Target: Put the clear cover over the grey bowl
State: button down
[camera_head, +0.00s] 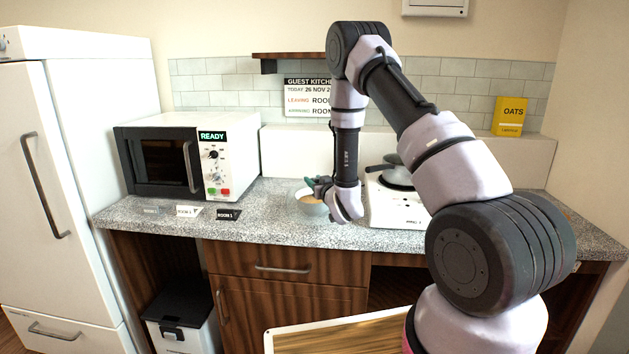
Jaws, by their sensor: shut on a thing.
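The grey bowl (313,209) stands on the speckled counter, right of the microwave, with something tan inside it. My gripper (318,186) is at the bowl's upper right edge, its dark green fingers just above the rim. The fingers are shut on what I take to be the clear cover, but its see-through outline is too faint to make out. I cannot tell whether the cover touches the bowl. My wrist hides part of the bowl's right side.
A microwave (165,163) reading READY stands left, with small room cards (228,214) before it. A white hob (398,212) with a grey pot (391,174) stands close right of my wrist. A yellow oats box (509,116) is at the back right.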

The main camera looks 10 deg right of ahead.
jog(key=shift+f, duration=0.25)
jog(key=shift+c, duration=2.4)
grip_release()
